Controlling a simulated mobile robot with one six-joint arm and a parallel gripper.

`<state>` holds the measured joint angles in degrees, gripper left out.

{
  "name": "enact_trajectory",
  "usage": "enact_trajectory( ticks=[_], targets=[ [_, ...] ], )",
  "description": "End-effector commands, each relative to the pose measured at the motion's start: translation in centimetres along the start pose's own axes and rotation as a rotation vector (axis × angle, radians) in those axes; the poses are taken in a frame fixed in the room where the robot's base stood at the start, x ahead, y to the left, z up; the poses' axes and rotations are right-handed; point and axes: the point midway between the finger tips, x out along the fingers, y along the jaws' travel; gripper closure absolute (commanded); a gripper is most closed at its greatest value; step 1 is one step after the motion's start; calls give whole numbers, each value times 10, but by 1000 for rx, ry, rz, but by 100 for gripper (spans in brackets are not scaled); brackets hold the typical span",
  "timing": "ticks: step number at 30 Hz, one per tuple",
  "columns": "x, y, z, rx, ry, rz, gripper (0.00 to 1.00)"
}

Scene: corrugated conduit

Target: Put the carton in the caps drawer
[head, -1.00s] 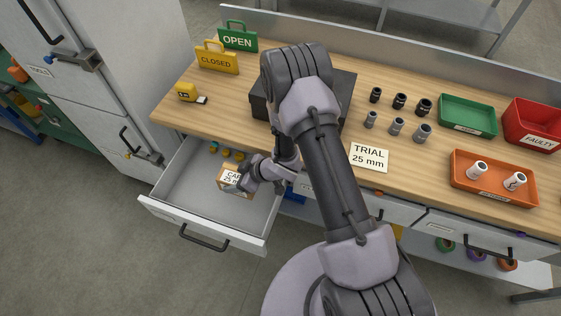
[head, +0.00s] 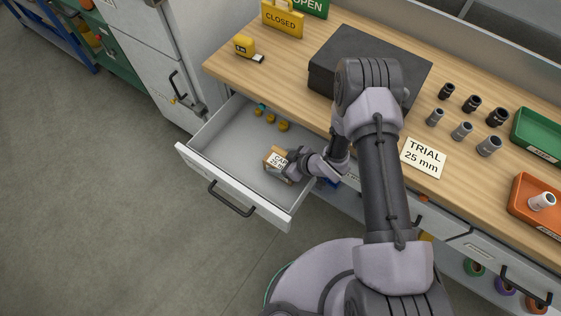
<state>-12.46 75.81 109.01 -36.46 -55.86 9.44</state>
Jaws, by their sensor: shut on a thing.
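The carton (head: 277,162) is a small brown box with a white label reading "CAP… 25 m…", partly covered by my gripper. My gripper (head: 291,163) is shut on the carton at its right side. Both are over the inside of the open drawer (head: 225,145), a grey-white drawer with a dark handle on its front. I cannot tell whether the carton touches the drawer floor. Several small caps, yellow and one teal, lie at the drawer's back. The drawer's front label is too small to read.
The wooden bench (head: 290,75) above the drawer holds a dark box (head: 345,60), a yellow tape measure (head: 244,45), a "TRIAL 25 mm" card (head: 423,157), several fittings, a green tray (head: 540,137) and an orange tray (head: 530,205). A grey cabinet (head: 150,50) stands left. The drawer's left part is clear.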

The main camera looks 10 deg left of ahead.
Motion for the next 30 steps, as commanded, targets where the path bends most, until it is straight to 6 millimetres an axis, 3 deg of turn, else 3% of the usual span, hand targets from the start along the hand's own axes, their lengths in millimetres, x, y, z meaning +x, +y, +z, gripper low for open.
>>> enact_trajectory(
  ticks=[4,5,8,16,19,30],
  targets=[
    [3,0,3,0,0,0,86],
    [3,0,3,0,0,0,28],
    [2,0,2,0,0,0,10],
    [2,0,2,0,0,0,10],
    [-7,1,-2,2,0,1,10],
    [-104,1,-3,3,0,2,10]
  ],
)
